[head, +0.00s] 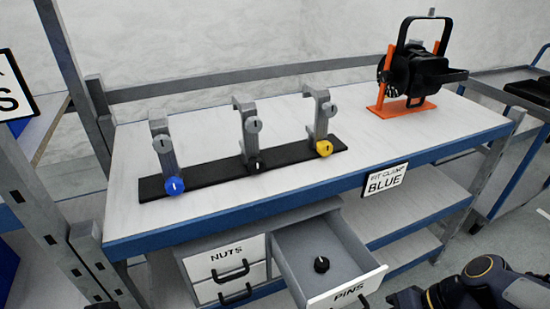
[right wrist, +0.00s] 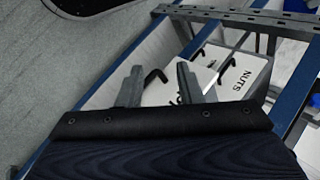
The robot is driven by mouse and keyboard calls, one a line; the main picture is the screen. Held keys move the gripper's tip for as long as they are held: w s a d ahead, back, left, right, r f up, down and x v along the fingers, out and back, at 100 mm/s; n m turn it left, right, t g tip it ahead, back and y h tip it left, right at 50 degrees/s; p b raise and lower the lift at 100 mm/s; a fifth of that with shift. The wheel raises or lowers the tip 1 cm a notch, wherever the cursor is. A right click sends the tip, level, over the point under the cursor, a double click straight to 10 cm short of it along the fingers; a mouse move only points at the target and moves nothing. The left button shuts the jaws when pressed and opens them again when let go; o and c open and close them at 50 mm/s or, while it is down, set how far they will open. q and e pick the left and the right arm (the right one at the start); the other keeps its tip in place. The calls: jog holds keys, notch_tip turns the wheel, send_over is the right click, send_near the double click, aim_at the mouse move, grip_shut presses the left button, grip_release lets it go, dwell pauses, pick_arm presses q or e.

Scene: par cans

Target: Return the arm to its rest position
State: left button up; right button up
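My right arm (head: 480,284) shows at the bottom right of the head view, in front of the workbench and right of the open PINS drawer (head: 345,285). Its hand is dark and partly cut off by the lower edge. In the right wrist view my right gripper (right wrist: 157,76) is open, its two grey fingers apart with nothing held between them. Beyond the fingers are white drawer fronts, one labelled NUTS (right wrist: 240,75), and a black handle (right wrist: 155,76). My left gripper is not in view.
The workbench (head: 210,225) carries a black bar (head: 215,172) with three grey clamps and a black lamp (head: 415,75) on an orange stand. A black knob (head: 321,264) lies in the open drawer. A cart (head: 520,150) stands at the right.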

notch_tip(320, 180, up, 24)
jog(key=t+h+p, duration=0.3)
jog(key=t+p, duration=0.1)
jog(key=p, duration=1.5)
jog(key=shift+d+r+t+h, duration=0.2)
jog(key=shift+t+h, duration=0.1)
jog(key=shift+h, duration=0.1)
